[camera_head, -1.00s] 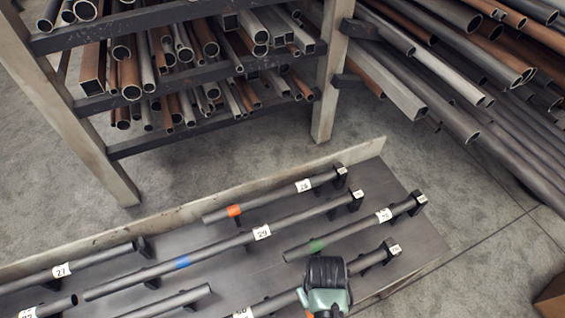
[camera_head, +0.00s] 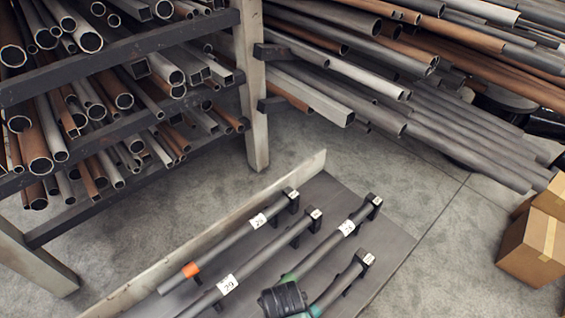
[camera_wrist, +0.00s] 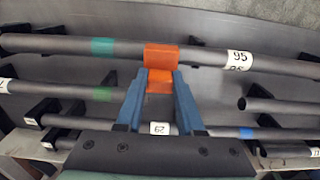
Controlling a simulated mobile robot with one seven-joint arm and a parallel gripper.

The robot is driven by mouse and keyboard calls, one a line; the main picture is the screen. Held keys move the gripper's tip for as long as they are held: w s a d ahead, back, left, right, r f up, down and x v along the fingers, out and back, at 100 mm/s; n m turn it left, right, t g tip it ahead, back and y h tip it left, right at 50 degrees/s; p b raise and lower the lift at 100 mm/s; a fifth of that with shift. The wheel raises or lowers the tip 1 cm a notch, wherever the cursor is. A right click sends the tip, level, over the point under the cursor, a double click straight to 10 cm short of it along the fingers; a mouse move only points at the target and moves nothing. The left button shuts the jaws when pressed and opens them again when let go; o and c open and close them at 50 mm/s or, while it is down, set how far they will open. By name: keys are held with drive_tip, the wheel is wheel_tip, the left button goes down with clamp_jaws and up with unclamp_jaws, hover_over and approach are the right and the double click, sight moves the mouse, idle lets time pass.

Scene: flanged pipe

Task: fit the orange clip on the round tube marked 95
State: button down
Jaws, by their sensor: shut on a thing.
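The orange clip (camera_wrist: 162,57) is in the wrist view, held by its lower block between the blue fingers of my gripper (camera_wrist: 160,84). My gripper is shut on it. The tube marked 95 (camera_wrist: 215,56) runs across the upper part of that view, with its white label on the right and a teal band on the left. The clip overlaps the tube between band and label; I cannot tell whether it is around the tube or only in front. In the head view my wrist covers part of the rack's near end, and clip and fingertips are hidden.
Parallel tubes lie on black holders on a dark board (camera_head: 385,235), with a raised pale edge (camera_head: 235,215). One tube has an orange band (camera_head: 190,270), another a green band. A pipe shelf (camera_head: 120,55) stands behind. Cardboard boxes (camera_head: 530,245) are at right; grey floor lies between.

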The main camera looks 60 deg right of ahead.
wheel_tip(320, 180, down, 3)
drive_tip(key=shift+s+r+b, duration=0.1)
drive_tip(key=shift+b, duration=0.9)
drive_tip(key=shift+f+b, duration=0.75)
drive_tip(key=shift+f, duration=0.75)
drive_tip(key=shift+f, duration=0.6)
drive_tip(key=shift+c, duration=2.2)
unclamp_jaws()
wheel_tip(320, 180, up, 13)
drive_tip(key=shift+r, duration=0.1)
